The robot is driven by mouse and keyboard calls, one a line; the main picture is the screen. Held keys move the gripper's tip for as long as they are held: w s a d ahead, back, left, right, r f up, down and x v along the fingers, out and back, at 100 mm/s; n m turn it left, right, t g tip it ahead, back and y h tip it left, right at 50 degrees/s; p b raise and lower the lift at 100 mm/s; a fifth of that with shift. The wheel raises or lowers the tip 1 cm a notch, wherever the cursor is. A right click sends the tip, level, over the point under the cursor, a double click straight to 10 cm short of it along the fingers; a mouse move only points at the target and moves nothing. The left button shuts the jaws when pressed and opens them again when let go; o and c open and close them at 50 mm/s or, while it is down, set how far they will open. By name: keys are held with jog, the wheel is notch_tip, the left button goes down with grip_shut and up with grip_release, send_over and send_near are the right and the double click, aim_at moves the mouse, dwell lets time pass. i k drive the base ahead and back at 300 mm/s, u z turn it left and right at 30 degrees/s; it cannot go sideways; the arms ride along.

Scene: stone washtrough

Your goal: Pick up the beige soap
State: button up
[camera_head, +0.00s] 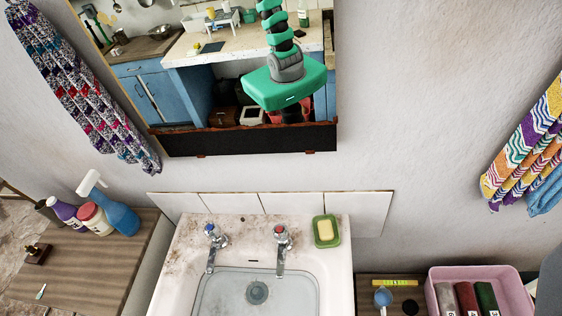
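The beige soap (325,230) lies in a green soap dish (333,242) on the back right corner of the white washbasin (338,285), to the right of the red-marked tap (281,240). Nothing covers the soap from above. My gripper does not show in this view, so I see neither its fingers nor its distance from the soap.
A mirror (240,140) hangs above the basin and reflects a green jointed machine. Bottles, including a blue spray bottle (120,215), stand on the left wooden cabinet (75,262). A pink bin (520,300) with rolled items sits at right. The basin's middle is clear.

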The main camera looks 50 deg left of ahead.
aim_at(325, 227)
jog(key=u, duration=1.25)
jog(key=k, duration=0.55)
jog(key=u, duration=0.05)
jog(key=i, duration=1.05)
jog(key=z, duration=0.05)
